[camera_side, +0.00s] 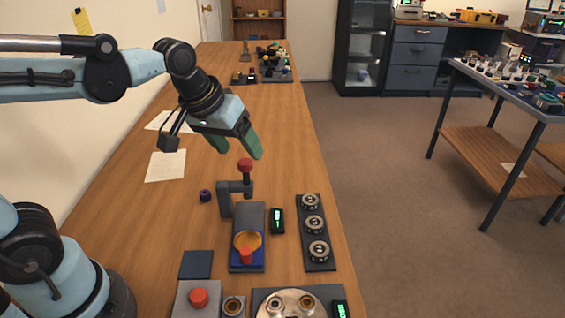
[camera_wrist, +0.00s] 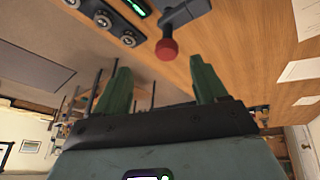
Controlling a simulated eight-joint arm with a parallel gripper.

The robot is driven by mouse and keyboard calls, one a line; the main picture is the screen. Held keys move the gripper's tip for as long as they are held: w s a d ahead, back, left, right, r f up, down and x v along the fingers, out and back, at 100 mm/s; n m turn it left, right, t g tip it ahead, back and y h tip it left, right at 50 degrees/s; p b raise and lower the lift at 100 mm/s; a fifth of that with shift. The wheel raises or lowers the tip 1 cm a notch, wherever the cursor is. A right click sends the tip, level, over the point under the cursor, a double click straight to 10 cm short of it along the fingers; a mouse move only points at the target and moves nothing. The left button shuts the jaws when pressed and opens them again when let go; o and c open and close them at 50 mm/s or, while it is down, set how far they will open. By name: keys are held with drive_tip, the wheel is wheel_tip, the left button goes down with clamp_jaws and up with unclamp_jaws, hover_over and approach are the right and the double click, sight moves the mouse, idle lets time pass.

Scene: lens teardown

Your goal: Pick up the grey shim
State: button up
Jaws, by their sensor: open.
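I cannot pick out a grey shim for certain in either view. My gripper (camera_side: 237,148) has green fingers, apart with nothing between them, above the bench around the red knob of a grey press. In the wrist view my gripper (camera_wrist: 162,76) also shows open, with the red knob (camera_wrist: 167,49) beyond the fingertips. The press (camera_side: 226,197) stands at the back of a grey and blue fixture (camera_side: 247,213). An orange-gold disc (camera_side: 246,239) lies on the fixture, partly hidden by a red knob (camera_side: 246,256) at its front.
A dark tray (camera_side: 318,263) with three ringed round parts lies right of the fixture, and a small green-lit display (camera_side: 277,221) lies between them. A dark square pad (camera_side: 196,264), a red button (camera_side: 198,298) and a round metal plate (camera_side: 290,296) are nearer. Bench beyond the press is mostly clear.

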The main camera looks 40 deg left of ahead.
drive_tip(key=w+d+n+g, duration=0.3)
drive_tip(key=w+d+n, duration=0.15)
drive_tip(key=w, duration=0.45)
drive_tip(key=n+g, duration=0.2)
drive_tip(key=n, duration=0.2)
hover_over(310, 198)
wheel_tip(310, 198, down, 4)
drive_tip(key=f, duration=0.7)
drive_tip(key=shift+w+a, duration=0.15)
drive_tip(key=shift+w, duration=0.05)
drive_tip(key=shift+s+f, duration=0.2)
drive_tip(key=shift+f, duration=2.45)
drive_tip(key=c, duration=1.1)
